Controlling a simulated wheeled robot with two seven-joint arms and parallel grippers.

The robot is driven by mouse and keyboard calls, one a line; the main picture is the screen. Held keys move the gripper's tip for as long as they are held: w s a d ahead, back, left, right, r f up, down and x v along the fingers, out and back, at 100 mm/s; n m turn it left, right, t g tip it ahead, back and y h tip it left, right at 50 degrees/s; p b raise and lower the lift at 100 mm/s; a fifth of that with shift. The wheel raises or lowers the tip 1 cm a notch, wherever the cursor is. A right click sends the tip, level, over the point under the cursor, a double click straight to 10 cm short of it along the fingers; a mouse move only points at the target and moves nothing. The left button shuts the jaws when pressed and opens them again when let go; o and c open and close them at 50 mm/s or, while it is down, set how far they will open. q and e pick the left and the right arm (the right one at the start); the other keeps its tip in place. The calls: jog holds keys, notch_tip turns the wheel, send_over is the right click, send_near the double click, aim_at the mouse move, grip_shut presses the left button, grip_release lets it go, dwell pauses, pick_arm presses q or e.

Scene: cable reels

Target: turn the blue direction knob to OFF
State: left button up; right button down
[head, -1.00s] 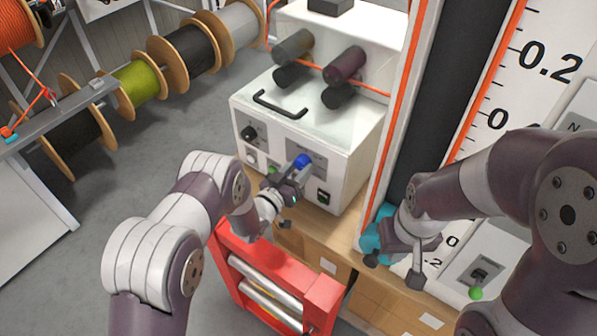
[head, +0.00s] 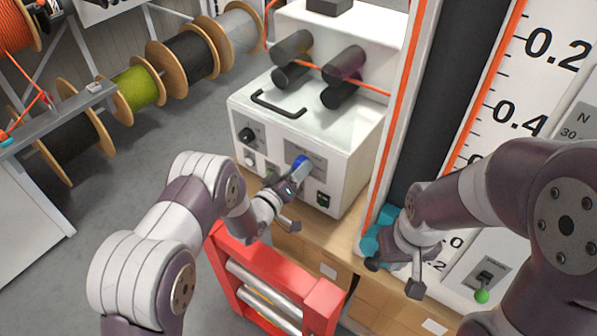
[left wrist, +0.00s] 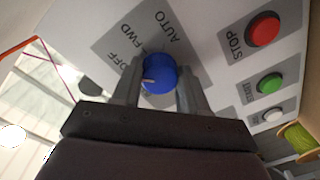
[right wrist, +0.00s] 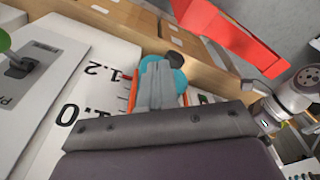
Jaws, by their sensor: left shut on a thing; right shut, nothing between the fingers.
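The blue direction knob (head: 300,165) is on the front panel of the white machine (head: 330,165). In the left wrist view the knob (left wrist: 159,74) sits between the two fingers of my left gripper (left wrist: 157,88), which is shut on it. The knob's pale pointer mark is at its left edge, on the side of the printed OFF (left wrist: 117,62); exact alignment is hard to tell. FWD and AUTO are printed above. My right gripper (head: 396,278) is shut and empty, low beside the tall scale; its closed fingers (right wrist: 157,85) also show in the right wrist view.
A red STOP button (left wrist: 264,30) and a green button (left wrist: 269,84) are to the right of the knob. A black knob (head: 247,134) is on the same machine. A red roller frame (head: 270,265) stands below my left gripper. Cable reels (head: 135,88) are at the left.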

pick_arm(q)
jog(key=shift+r, duration=0.1)
jog(key=o, duration=0.8)
jog(key=shift+a, duration=0.1)
jog(key=shift+o, duration=1.2)
jog(key=shift+a, duration=0.15)
jog(key=shift+s, duration=0.1)
jog(key=b+v, duration=0.2)
jog(key=v, duration=1)
jog(key=shift+s+b, duration=0.3)
jog(key=shift+a, duration=0.15)
